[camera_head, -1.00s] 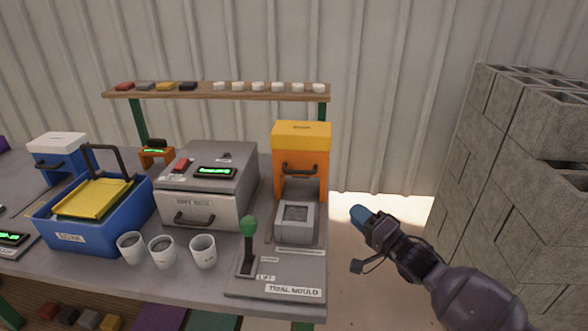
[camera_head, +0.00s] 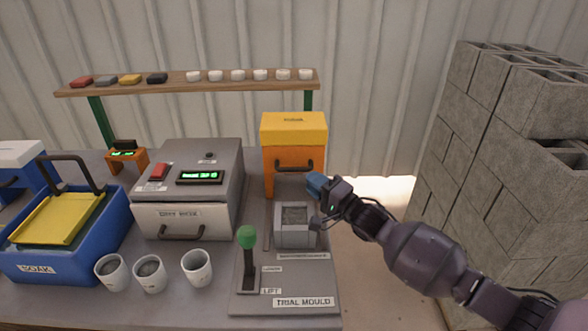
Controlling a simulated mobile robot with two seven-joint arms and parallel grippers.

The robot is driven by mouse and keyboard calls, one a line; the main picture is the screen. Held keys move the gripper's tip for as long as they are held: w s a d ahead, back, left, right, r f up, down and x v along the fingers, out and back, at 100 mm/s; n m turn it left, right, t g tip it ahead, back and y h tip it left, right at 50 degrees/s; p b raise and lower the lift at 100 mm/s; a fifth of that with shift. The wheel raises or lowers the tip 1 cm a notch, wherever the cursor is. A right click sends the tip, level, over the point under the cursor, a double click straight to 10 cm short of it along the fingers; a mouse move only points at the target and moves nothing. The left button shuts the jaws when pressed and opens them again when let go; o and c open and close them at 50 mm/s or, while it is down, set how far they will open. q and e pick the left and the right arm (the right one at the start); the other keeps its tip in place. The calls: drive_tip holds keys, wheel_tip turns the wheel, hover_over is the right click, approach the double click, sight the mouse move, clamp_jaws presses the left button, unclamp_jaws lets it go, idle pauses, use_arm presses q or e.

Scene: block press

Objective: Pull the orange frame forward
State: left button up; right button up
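The orange frame (camera_head: 285,186) stands at the back of the trial mould station, with a yellow-orange top and a dark handle (camera_head: 294,165) on its front. A grey mould box (camera_head: 296,240) with a square recess sits in front of it on the grey base plate. My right gripper (camera_head: 316,184), with blue fingertips, is just right of and slightly below the handle, with no clear contact. Its fingers overlap in this view, so the opening between them cannot be seen. My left gripper is not in view.
A green-knobbed lever (camera_head: 247,240) stands left of the mould box. A grey oven-like box (camera_head: 190,185), several cups (camera_head: 197,266) and a blue soak tub (camera_head: 105,240) are further left. Concrete blocks (camera_head: 490,160) are stacked at the right. A shelf (camera_head: 215,86) runs behind.

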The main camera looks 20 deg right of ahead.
sight(295, 169)
drive_tip(key=x, duration=0.7)
clamp_jaws()
